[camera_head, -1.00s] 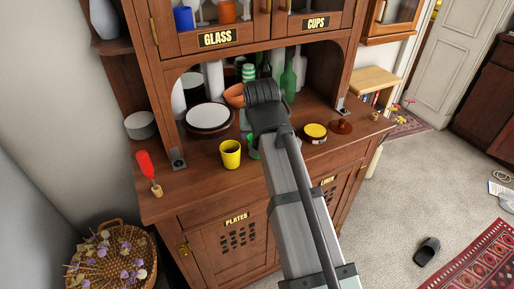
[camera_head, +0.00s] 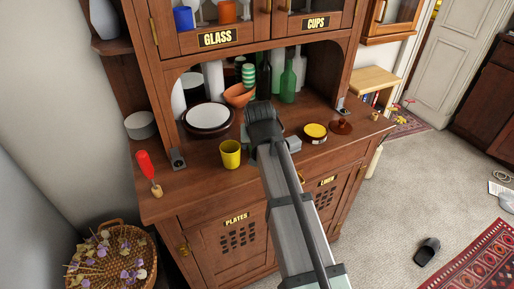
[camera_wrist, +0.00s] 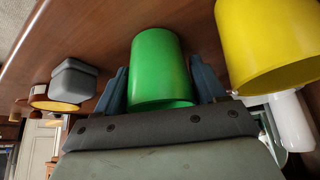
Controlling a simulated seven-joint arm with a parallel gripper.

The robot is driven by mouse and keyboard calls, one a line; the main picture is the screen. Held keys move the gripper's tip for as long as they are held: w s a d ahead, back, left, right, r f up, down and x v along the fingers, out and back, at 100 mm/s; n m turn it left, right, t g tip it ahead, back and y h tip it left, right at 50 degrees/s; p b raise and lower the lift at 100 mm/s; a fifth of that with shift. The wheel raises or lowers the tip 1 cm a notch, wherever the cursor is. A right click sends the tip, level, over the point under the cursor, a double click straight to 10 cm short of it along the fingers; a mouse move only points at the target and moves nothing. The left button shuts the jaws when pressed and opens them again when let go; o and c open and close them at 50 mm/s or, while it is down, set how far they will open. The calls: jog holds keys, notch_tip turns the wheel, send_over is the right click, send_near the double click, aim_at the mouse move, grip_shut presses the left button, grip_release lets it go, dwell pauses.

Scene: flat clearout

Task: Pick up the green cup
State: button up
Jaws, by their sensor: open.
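The green cup (camera_wrist: 160,68) shows in the wrist view, on the wooden counter, between the two blue-grey fingers of my gripper (camera_wrist: 160,84). The fingers stand open on either side of it, and I see no clear grip. In the head view my arm's end (camera_head: 264,130) is over the counter and hides the green cup. The yellow cup (camera_head: 230,154) stands just left of my arm's end in the head view; it is large at the upper right in the wrist view (camera_wrist: 268,45).
A grey block (camera_wrist: 73,80) and a yellow-topped round tin (camera_head: 315,131) are on the other side of the green cup from the yellow cup. Behind are a white plate (camera_head: 208,117), a terracotta bowl (camera_head: 238,95) and green bottles (camera_head: 288,82).

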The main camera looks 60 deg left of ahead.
jog(key=shift+a+f, duration=0.2)
jog(key=shift+f, duration=0.15)
jog(key=shift+c, duration=0.3)
jog(key=c, duration=0.7)
jog(key=shift+r, duration=0.1)
jog(key=shift+c, duration=0.2)
